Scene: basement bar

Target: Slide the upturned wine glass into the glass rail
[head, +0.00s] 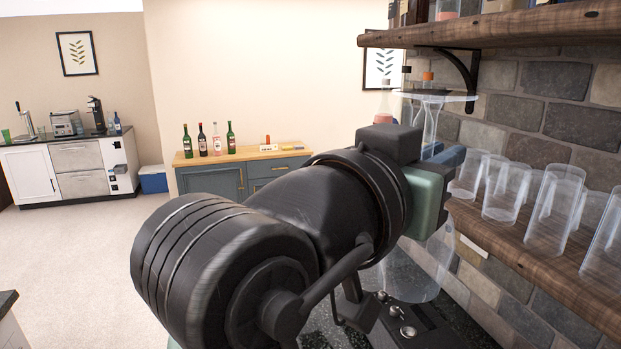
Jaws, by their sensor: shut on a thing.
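The upturned wine glass (413,275) is clear and hard to make out. Its flat foot (437,97) is at the top, its stem runs down behind my wrist, and its bowl hangs below. My gripper (442,154) is mostly hidden behind my dark arm. A blue part of it shows at the stem, and it is shut on the glass. The foot is just below and left of the upper wooden shelf (490,28), in front of the black bracket (462,68) in the picture. I cannot make out the glass rail.
Several clear tumblers (555,203) stand on the lower wooden shelf (530,250) at the right, close to the glass. A black device with knobs (405,332) sits below on the dark counter. Bottles (202,140) stand on a far cabinet. The floor at left is open.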

